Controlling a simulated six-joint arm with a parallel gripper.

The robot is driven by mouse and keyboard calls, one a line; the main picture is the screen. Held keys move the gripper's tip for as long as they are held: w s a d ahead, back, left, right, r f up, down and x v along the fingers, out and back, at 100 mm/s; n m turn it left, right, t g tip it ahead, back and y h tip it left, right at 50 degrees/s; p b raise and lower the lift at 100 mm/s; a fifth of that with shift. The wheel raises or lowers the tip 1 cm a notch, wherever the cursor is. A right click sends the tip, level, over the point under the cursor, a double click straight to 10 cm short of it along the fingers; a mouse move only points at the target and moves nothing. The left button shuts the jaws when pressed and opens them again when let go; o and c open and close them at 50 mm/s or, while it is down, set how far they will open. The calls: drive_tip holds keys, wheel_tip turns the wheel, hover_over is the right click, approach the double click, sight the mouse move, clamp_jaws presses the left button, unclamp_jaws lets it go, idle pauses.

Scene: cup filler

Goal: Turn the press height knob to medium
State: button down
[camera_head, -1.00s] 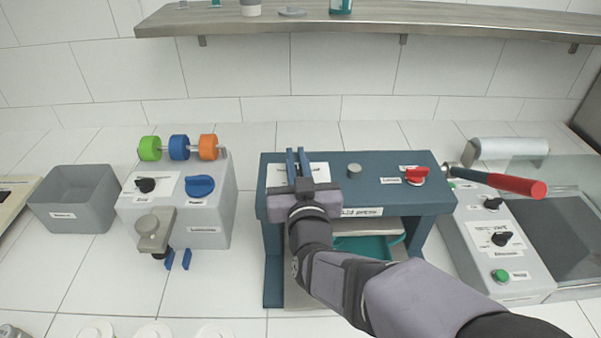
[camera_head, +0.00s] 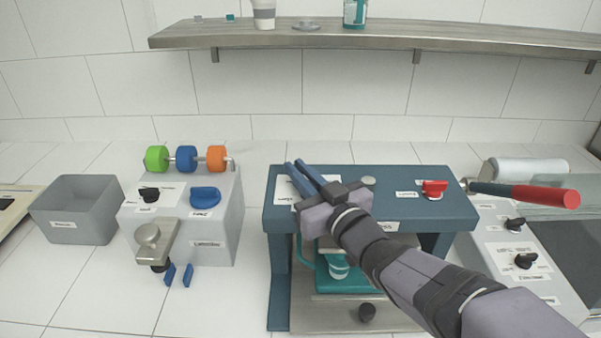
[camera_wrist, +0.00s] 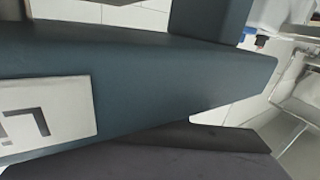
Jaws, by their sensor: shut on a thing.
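The press (camera_head: 425,212) is a dark blue frame at the middle of the counter. A white label plate (camera_head: 283,191) lies on its top at the left; it also shows in part in the wrist view (camera_wrist: 55,110), with a dark angular mark. My gripper (camera_head: 295,164) is over this plate, its two blue fingers slanting up and left. It is shut on what I take to be the press height knob; fingers and wrist hide the knob and most of the plate's markings. The wrist view does not show the fingertips clearly.
A grey round cap (camera_head: 368,181) and a red knob (camera_head: 434,188) stand on the press top to the right. A teal holder with a cup (camera_head: 338,268) sits under the press. A red-handled lever (camera_head: 530,194) is further right. A grey machine (camera_head: 215,235) stands left.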

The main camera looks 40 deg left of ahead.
idle(0.4)
drive_tip(key=c, duration=1.8)
unclamp_jaws()
drive_tip(key=shift+c, duration=0.2)
drive_tip(key=shift+d, duration=0.15)
drive_tip(key=shift+b+v, duration=0.9)
drive_tip(key=shift+v, duration=2.65)
drive_tip(key=shift+s, duration=0.1)
